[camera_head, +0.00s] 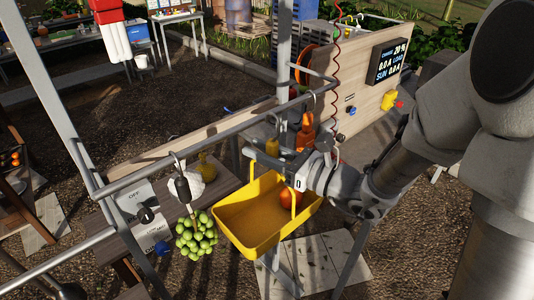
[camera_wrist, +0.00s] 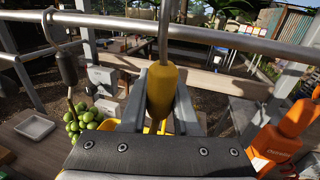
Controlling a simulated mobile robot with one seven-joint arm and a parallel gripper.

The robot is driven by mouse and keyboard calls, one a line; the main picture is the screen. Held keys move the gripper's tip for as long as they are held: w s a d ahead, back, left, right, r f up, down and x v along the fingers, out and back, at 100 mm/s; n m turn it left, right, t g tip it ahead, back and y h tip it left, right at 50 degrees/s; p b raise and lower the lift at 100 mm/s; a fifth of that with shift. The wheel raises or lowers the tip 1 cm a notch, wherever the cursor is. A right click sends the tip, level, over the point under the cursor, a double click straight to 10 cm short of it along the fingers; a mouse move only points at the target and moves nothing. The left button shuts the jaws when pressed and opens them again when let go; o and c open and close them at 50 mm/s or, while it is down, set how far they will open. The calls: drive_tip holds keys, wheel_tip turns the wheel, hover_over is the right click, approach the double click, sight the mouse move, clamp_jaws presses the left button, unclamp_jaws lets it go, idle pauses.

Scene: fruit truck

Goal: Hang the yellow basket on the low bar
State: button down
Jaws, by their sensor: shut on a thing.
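The yellow basket (camera_head: 250,232) hangs below my gripper in the camera_head view, with an orange fruit (camera_head: 290,197) showing inside. My gripper (camera_head: 272,154) is shut on the basket's yellow grip (camera_head: 273,147). In the wrist view, my gripper's fingers (camera_wrist: 160,105) stand on both sides of this grip (camera_wrist: 162,88), and a metal rod rises from it. The low bar (camera_head: 225,132) runs just above my gripper; it crosses the wrist view (camera_wrist: 225,40). The rod's top reaches the bar's height, but I cannot tell if its hook is over the bar.
Green fruit (camera_head: 195,238) hangs from a dark-gripped hook (camera_head: 182,188) left of the basket. An orange-gripped scale or tool (camera_head: 305,132) hangs close on the right. A grey post (camera_head: 283,45) stands behind. A wooden panel with a display (camera_head: 387,60) is at the right.

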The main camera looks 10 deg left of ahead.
drive_tip(key=w+a+f+b, duration=0.2)
drive_tip(key=w+a, duration=0.1)
drive_tip(key=a, duration=0.1)
drive_tip(key=shift+w+f, duration=0.25)
idle(0.6)
drive_tip(key=shift+a, duration=0.1)
